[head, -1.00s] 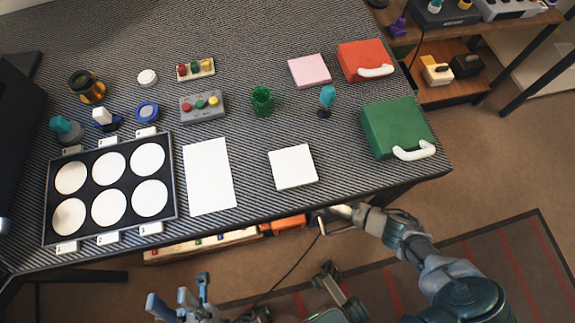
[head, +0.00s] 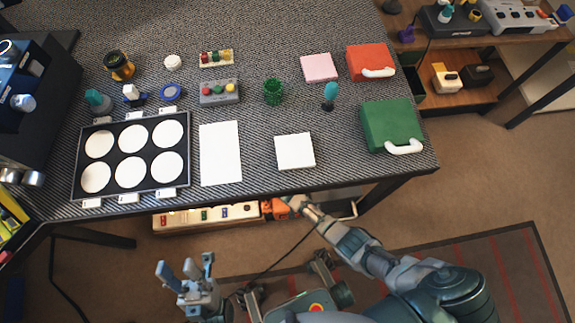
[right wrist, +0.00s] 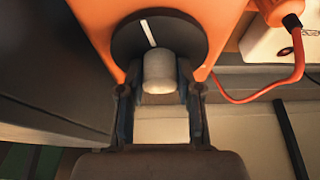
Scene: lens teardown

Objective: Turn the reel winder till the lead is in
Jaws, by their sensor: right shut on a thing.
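The orange reel winder (right wrist: 212,25) fills the top of the right wrist view, with a black disc (right wrist: 126,40) that bears a white mark. A pale rounded crank knob (right wrist: 159,72) stands out from the disc. My right gripper (right wrist: 160,92) is shut on this knob, one finger on each side. The orange lead (right wrist: 240,101) loops at the right up to an orange plug (right wrist: 283,10). In the head view the reel (head: 275,209) shows partly under the table edge, with my right gripper (head: 294,203) at its right side. My left gripper (head: 186,272) is open and empty, low in front.
A pale strip box (head: 205,217) lies under the table (head: 260,180), left of the reel. A lens tray (head: 132,157), white pads and a green case (head: 388,125) stand on the table. A table leg and crossbar (head: 345,212) are close to my right arm.

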